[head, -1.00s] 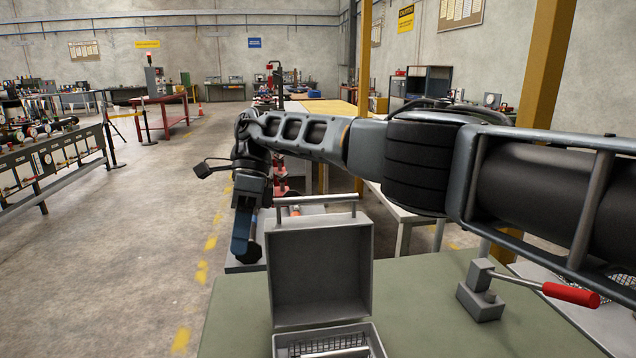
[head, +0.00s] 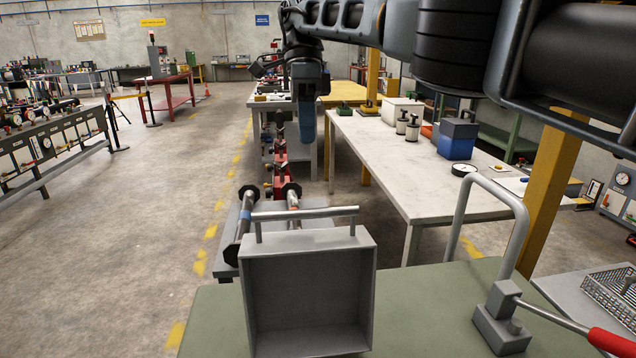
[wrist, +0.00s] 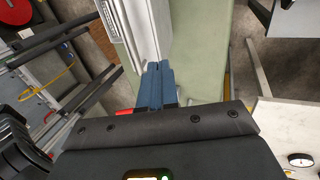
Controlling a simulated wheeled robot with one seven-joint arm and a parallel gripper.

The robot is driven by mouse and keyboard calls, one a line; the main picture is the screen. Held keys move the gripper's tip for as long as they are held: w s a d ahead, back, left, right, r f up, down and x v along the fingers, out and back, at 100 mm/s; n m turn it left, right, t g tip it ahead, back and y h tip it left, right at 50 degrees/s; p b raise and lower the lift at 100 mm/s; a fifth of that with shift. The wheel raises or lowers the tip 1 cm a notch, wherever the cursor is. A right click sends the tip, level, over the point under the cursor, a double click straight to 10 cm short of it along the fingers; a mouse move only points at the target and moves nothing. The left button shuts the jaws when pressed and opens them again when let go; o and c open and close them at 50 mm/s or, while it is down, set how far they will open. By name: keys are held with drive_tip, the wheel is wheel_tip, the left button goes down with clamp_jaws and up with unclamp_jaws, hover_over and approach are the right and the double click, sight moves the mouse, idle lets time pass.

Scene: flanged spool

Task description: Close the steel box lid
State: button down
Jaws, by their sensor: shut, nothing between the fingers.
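The steel box lid (head: 308,295) stands open and upright on the green bench top, its hollow inner side facing the head camera. A bar handle (head: 305,213) runs along its top edge. The box body below is cut off by the bottom of the head view. My gripper (head: 308,138) hangs fingers down beyond and above the lid, apart from it in the head view. In the wrist view my gripper's blue fingers (wrist: 158,68) are together and empty. A pale metal part, probably the box or lid (wrist: 135,25), shows just past the fingertips; the gap in depth is unclear.
A clamp (head: 503,322) with a red handle and a raised grey hoop stands right of the lid on the green bench (head: 425,300). A spool-like part with rollers (head: 243,225) lies behind the lid. A white table (head: 395,160) with bottles stands further back right.

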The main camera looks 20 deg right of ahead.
drive_tip(key=shift+s+a+f+p, duration=0.1)
drive_tip(key=shift+s+a+f, duration=0.3)
drive_tip(key=shift+s+f, duration=1)
drive_tip(key=shift+s+a+f+p, duration=0.1)
drive_tip(key=shift+s+a+f, duration=0.25)
drive_tip(key=shift+s+f, duration=1.05)
drive_tip(key=shift+s+a+f+p, duration=0.1)
drive_tip(key=shift+s+a+f, duration=0.55)
drive_tip(key=shift+f, duration=1.2)
drive_tip(key=shift+s+d, duration=0.2)
drive_tip(key=shift+d, duration=0.05)
